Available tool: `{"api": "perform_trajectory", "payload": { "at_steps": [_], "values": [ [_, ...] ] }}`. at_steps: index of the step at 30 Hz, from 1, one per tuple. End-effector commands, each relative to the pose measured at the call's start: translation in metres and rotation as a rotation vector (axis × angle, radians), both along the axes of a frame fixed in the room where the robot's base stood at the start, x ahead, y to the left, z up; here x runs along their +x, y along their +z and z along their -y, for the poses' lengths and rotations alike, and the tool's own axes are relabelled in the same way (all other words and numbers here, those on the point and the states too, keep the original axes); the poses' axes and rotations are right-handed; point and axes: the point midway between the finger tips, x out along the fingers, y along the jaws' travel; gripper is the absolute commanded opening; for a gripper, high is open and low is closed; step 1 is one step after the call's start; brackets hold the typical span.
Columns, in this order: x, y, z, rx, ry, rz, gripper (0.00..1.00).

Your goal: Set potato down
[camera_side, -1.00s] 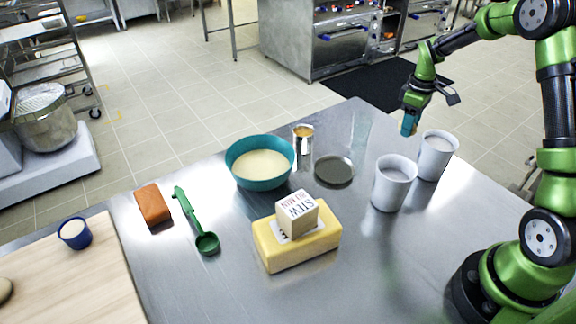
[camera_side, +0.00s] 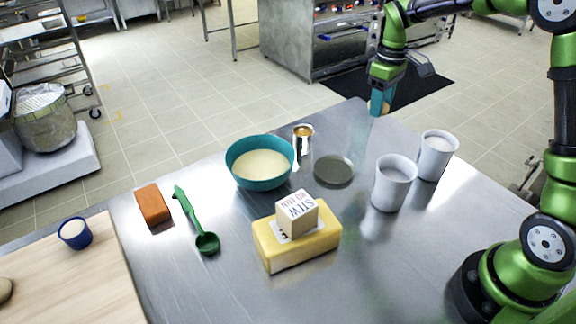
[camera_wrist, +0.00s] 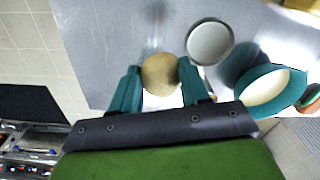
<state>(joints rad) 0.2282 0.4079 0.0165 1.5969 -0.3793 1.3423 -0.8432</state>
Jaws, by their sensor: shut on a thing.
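The potato (camera_wrist: 160,73) is a round tan lump between the two teal fingers of my gripper (camera_wrist: 160,84) in the wrist view. My gripper is shut on it. In the side view my gripper (camera_side: 378,105) points down at the far corner of the steel table (camera_side: 340,230), behind the white cups. There the fingers mostly hide the potato. I cannot tell whether it touches the tabletop.
Two white cups (camera_side: 394,183) (camera_side: 437,155) stand nearer the arm. A dark round disc (camera_side: 334,170), a metal cup (camera_side: 303,139) and a teal bowl (camera_side: 261,163) lie left of my gripper. A yellow block (camera_side: 297,243) carries a small box (camera_side: 297,213).

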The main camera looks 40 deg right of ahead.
Motion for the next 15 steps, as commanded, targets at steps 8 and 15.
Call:
{"api": "perform_trajectory", "payload": {
  "at_steps": [8, 15],
  "values": [
    [-0.016, 0.001, -0.153, 0.005, 0.003, -0.002, 0.15],
    [-0.074, 0.001, -0.27, 0.003, -0.008, -0.004, 0.15]
  ]
}}
